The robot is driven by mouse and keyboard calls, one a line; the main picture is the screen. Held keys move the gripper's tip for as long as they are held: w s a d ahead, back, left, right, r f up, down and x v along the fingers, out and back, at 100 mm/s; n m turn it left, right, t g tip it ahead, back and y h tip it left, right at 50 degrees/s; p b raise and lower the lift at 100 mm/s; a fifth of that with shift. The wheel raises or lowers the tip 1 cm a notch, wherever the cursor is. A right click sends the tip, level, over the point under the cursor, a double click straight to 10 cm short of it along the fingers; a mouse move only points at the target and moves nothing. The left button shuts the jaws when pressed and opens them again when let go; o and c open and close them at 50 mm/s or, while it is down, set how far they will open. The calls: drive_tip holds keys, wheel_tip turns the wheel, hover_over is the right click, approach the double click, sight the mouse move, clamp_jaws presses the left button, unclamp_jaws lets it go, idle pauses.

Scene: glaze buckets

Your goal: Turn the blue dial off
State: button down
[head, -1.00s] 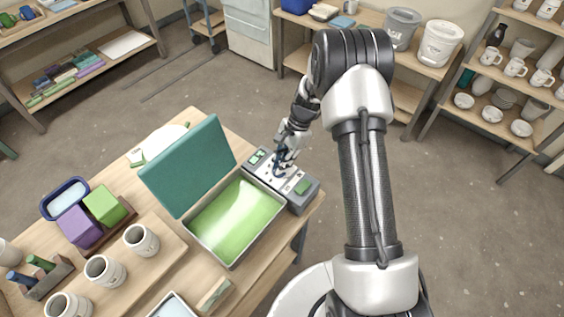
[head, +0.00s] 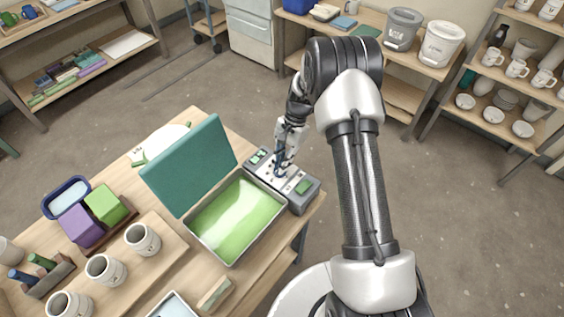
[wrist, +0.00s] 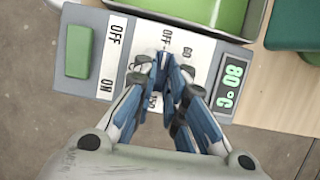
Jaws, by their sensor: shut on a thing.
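The grey control box (head: 297,205) sits at the right edge of the table, beside a tray of green glaze. In the wrist view my gripper (wrist: 165,67) points down at the middle of the box's white label plate, with its fingertips close together. The dial's labels, including OFF and 60, show around the fingertips. My gripper (head: 281,173) also shows over the box in the head view. A green display (wrist: 233,82) reads 80 °C.
A green rocker switch (wrist: 78,52), with its own OFF and ON marks, is on the same box. The glaze tray (head: 228,264) with its raised teal lid (head: 188,168) stands close by. Mugs (head: 142,239) and colored blocks are further left. Open floor lies right.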

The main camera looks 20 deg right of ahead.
drive_tip(key=c, duration=1.6)
unclamp_jaws()
drive_tip(key=shift+c, duration=0.2)
drive_tip(key=v, duration=1.2)
drive_tip(key=shift+s, duration=0.1)
